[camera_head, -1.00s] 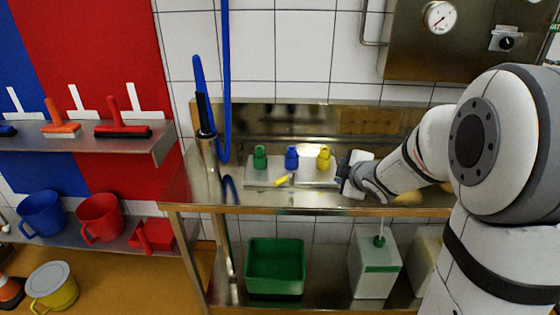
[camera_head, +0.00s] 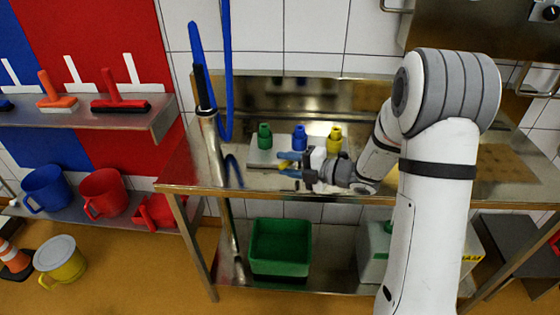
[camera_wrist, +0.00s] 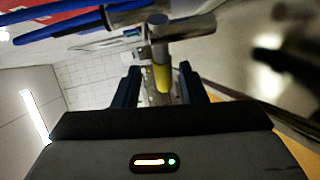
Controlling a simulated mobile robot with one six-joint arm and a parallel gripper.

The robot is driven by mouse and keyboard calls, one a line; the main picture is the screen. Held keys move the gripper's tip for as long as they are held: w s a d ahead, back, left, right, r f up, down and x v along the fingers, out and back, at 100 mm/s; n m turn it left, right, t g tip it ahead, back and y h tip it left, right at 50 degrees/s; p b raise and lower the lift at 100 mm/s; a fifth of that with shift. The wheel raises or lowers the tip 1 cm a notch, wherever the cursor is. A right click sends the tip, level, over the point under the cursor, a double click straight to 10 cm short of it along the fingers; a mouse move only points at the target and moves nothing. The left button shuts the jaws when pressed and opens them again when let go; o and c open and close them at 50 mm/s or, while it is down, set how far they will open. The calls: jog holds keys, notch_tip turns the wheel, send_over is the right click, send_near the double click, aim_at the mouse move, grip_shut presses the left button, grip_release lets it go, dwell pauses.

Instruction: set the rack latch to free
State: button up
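A pale rack plate (camera_head: 262,157) lies on the steel table and bears a green coupling (camera_head: 264,136), a blue one (camera_head: 300,137) and a yellow one (camera_head: 335,139). My gripper (camera_head: 287,165) is low at the front of the plate, pointing left, with its two fingers apart. It hides the latch in the head view. In the wrist view a yellow grip (camera_wrist: 162,77), which looks like the latch lever, shows between the open fingers (camera_wrist: 160,86). Gaps show on both sides of it. I cannot tell which position the latch is in.
A steel lance (camera_head: 220,170) with a blue handle leans at the table's left end, beyond my fingertips. A blue hose (camera_head: 227,70) hangs behind it. A green bin (camera_head: 281,248) stands on the lower shelf. The table right of my arm is mostly clear.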

jog(key=shift+a, duration=1)
jog(key=shift+w+a+f, duration=0.15)
jog(key=shift+w, duration=0.05)
jog(key=shift+w+d+f, duration=0.3)
jog(key=shift+w+f, duration=0.1)
jog(key=shift+w, duration=0.5)
jog(key=shift+c, duration=0.8)
jog(key=shift+s+a+r, duration=0.15)
jog(key=shift+s+r, duration=0.05)
jog(key=shift+s, duration=0.15)
jog(key=c, duration=0.3)
grip_shut()
